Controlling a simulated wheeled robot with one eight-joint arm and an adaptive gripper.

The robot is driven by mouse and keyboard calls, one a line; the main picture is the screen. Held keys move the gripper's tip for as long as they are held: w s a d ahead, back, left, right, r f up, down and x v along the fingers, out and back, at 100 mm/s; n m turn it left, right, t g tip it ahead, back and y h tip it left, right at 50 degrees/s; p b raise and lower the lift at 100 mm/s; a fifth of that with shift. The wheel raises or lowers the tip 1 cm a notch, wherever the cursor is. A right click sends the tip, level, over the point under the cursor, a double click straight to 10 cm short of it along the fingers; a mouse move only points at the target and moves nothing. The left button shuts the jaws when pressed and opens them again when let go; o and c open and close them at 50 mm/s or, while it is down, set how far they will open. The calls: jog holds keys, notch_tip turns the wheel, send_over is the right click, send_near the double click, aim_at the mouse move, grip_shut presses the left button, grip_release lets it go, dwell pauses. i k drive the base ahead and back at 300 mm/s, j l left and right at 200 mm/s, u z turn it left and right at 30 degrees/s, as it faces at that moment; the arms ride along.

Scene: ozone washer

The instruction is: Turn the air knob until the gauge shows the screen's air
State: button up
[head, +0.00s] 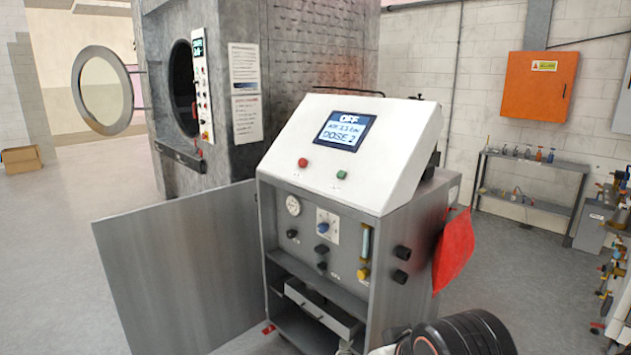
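The white-topped machine has a screen (345,131) reading "OFF" and "DOSE 2", with a small middle line that looks like an air value but is too blurred to read surely. A round white gauge (293,205) sits at the upper left of the grey front panel; its needle is too small to read. A black knob (292,234) is just below it. A blue knob (323,228) on a white plate is to the right. The knob labels are unreadable, so I cannot tell which is the air knob. My arm shows at the bottom right; my gripper is not in view.
A grey door (180,270) stands open to the left of the panel. A clear flow tube (365,242) with a yellow knob (363,274) is at the panel's right. Black side knobs (402,252) and a red sheet (453,250) stick out on the right.

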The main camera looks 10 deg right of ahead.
aim_at(291, 234)
jog(key=z, duration=0.25)
jog(key=i+j+z, duration=0.2)
jog(key=z, duration=0.2)
jog(key=i+j+z, duration=0.45)
jog(key=k+l, duration=0.1)
